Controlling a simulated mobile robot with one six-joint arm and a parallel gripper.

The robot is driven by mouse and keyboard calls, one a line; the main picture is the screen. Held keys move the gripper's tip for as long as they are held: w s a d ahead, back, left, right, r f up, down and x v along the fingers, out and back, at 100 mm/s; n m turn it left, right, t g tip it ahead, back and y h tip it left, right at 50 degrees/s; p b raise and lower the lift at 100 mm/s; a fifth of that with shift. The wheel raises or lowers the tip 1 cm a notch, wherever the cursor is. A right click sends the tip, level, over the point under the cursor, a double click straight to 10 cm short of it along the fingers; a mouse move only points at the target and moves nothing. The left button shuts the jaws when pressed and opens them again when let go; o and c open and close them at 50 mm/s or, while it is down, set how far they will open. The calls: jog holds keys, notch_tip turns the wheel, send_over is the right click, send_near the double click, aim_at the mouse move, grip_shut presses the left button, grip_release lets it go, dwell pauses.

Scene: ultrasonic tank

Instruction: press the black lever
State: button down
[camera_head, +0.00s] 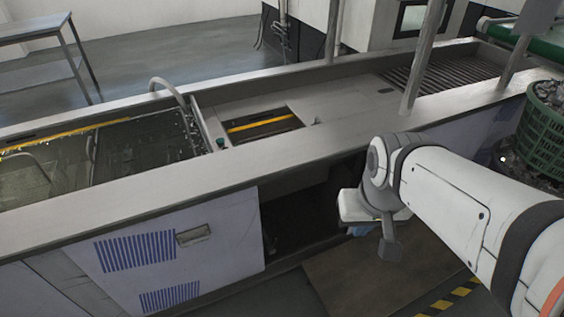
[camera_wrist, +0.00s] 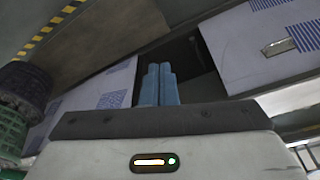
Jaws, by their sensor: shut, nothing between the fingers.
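I cannot clearly make out a black lever in either view. A small dark knob (camera_head: 221,143) sits on the tank rim at the right end of the long basin; I cannot tell whether it is the lever. My gripper (camera_wrist: 159,72) shows in the wrist view with its two blue fingers together and nothing between them. The fingers point towards the dark cabinet opening. In the head view my arm reaches in from the right. The gripper there is mostly hidden behind the wrist, low in front of the opening and apart from the tank top.
The ultrasonic tank (camera_head: 170,184) runs across the head view, with a liquid-filled basin at left and a small opening with a yellow bar (camera_head: 262,124). A green basket (camera_head: 545,135) stands at right, near my arm. Posts (camera_head: 424,55) rise from the tank. An open cabinet (camera_head: 300,222) is below.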

jog(key=shift+w+a, duration=0.15)
jog(key=shift+w, duration=0.05)
jog(key=shift+a, duration=0.15)
jog(key=w+a+f+m+g+y+b, duration=0.1)
jog(key=w+a+f+m+y+b, duration=0.1)
jog(key=w+a+f+y+b, duration=0.65)
jog(key=w+a+f+m+g+y+b, duration=0.15)
jog(key=w+a+f+b, duration=0.35)
jog(key=f, duration=0.9)
jog(key=w+a+f+m+y+b, duration=0.1)
jog(key=w+a+f+y+b, duration=0.4)
jog(key=w+f, duration=0.5)
jog(key=w+d+f+m+t+y+b, duration=0.1)
jog(key=w+f+m+t+b, duration=0.15)
jog(key=f, duration=0.45)
jog(key=w+d+f+m+t+b, duration=0.1)
jog(key=w+d+f+t+b, duration=0.15)
jog(key=f, duration=0.45)
jog(key=w+f+m+t+y+b, duration=0.1)
jog(key=w+f+m+t+b, duration=0.15)
jog(key=f, duration=0.35)
jog(key=d+f+m+t+h+b, duration=0.2)
jog(key=d+f+t, duration=0.1)
jog(key=f, duration=0.6)
jog(key=d+f+m+t+h+b, duration=0.2)
jog(key=d+f+t+h, duration=0.1)
jog(key=f, duration=0.7)
jog(key=shift+w+d+f+t+h, duration=0.15)
jog(key=shift+w+d+t+h, duration=0.25)
jog(key=shift+t, duration=0.5)
